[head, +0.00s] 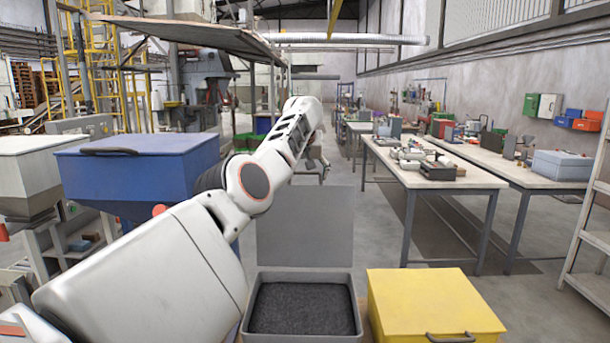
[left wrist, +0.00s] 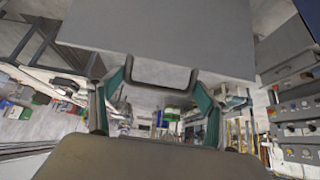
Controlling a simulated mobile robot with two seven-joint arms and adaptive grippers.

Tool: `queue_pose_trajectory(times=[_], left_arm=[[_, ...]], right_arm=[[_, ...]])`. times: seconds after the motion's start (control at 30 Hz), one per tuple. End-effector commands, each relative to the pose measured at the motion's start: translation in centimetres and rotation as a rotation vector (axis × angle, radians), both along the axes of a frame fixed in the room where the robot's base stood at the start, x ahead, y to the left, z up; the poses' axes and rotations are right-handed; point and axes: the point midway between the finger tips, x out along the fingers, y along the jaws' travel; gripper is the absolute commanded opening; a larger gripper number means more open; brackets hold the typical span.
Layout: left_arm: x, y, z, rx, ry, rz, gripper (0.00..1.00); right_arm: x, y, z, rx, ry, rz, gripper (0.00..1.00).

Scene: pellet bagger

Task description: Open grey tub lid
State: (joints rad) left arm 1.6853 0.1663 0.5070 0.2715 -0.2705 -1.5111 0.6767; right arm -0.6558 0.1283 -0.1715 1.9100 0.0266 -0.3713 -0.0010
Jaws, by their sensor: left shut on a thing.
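The grey tub (head: 357,320) stands at the bottom middle of the head view, filled with dark pellets. Its grey lid (head: 305,230) stands roughly upright at the tub's far side, so the tub is open. My left gripper (head: 318,165) is at the top edge of the lid, partly hidden behind my arm. In the left wrist view, the lid (left wrist: 160,35) fills the top. Its dark handle (left wrist: 160,86) lies between the teal-sided fingers of my left gripper (left wrist: 162,78), which is shut on it. My right gripper is not in view.
A yellow tub (head: 430,300) with a closed lid stands right of the grey tub. A blue lidded hopper (head: 140,170) and a white one (head: 30,160) stand at the left. Workbenches (head: 425,178) with tools are at the right, and a shelf rack (head: 590,240) is at the right edge.

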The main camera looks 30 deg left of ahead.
Motion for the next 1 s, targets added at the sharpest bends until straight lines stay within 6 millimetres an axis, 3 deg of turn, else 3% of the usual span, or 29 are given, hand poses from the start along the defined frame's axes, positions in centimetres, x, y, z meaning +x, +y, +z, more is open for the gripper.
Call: queue_pose_trajectory(times=[0.03,0.07,0.57,0.87,1.0], left_arm=[[0.1,-0.2,-0.2,-0.007,0.001,-0.001,0.38],[0.1,-0.3,-0.2,-0.007,0.001,-0.001,0.82],[-0.2,-0.4,0.6,0.000,-0.001,-0.001,0.82],[-1.5,-1.2,2.3,-0.001,-0.002,-0.001,0.82],[-2.7,-2.1,4.4,-0.003,-0.004,-0.002,0.82]], right_arm=[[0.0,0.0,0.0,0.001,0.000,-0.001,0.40],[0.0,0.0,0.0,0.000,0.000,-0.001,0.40],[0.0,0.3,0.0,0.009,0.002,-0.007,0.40],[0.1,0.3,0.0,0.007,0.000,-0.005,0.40],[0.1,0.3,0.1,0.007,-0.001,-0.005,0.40]])
